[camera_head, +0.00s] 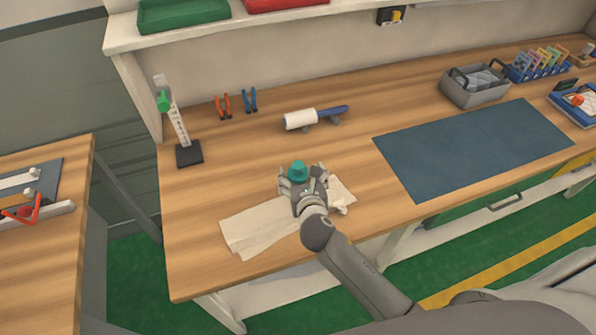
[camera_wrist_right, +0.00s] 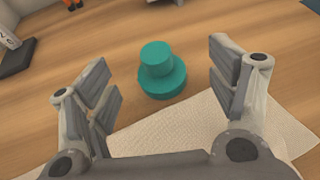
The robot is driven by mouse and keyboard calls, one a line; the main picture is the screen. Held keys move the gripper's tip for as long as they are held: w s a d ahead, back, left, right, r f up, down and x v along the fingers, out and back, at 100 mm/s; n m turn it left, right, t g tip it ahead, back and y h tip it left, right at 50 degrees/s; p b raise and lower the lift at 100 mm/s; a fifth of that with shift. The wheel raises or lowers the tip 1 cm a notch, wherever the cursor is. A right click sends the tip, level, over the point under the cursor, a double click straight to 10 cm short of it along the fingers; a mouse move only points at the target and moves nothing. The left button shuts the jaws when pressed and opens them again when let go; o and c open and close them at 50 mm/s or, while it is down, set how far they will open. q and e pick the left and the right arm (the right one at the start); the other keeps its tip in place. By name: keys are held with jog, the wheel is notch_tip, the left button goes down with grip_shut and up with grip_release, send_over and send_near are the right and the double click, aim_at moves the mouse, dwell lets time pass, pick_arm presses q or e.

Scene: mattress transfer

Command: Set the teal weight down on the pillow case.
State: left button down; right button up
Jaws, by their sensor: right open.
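The teal weight (camera_head: 297,171) is a short stepped cylinder and stands upright on the bench. In the right wrist view the teal weight (camera_wrist_right: 163,78) is between and slightly beyond my open fingers, with a gap on each side. It stands on bare wood at the far edge of the white pillow case (camera_head: 256,226); I cannot tell whether its base touches the cloth. The pillow case lies flat with a bunched right end, partly hidden under my right gripper (camera_head: 302,178). This gripper is open and empty. My left gripper is out of view.
A lint roller (camera_head: 302,119) lies behind the weight. Red pliers (camera_head: 223,106), blue pliers (camera_head: 249,100) and an upright ruler stand (camera_head: 189,154) are at the back left. A dark blue mat (camera_head: 470,150) covers the bench to the right. Bare wood lies left of the cloth.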

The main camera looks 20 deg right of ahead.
aim_at(299, 170)
jog(key=shift+a+x, duration=0.2)
jog(key=shift+x, duration=2.35)
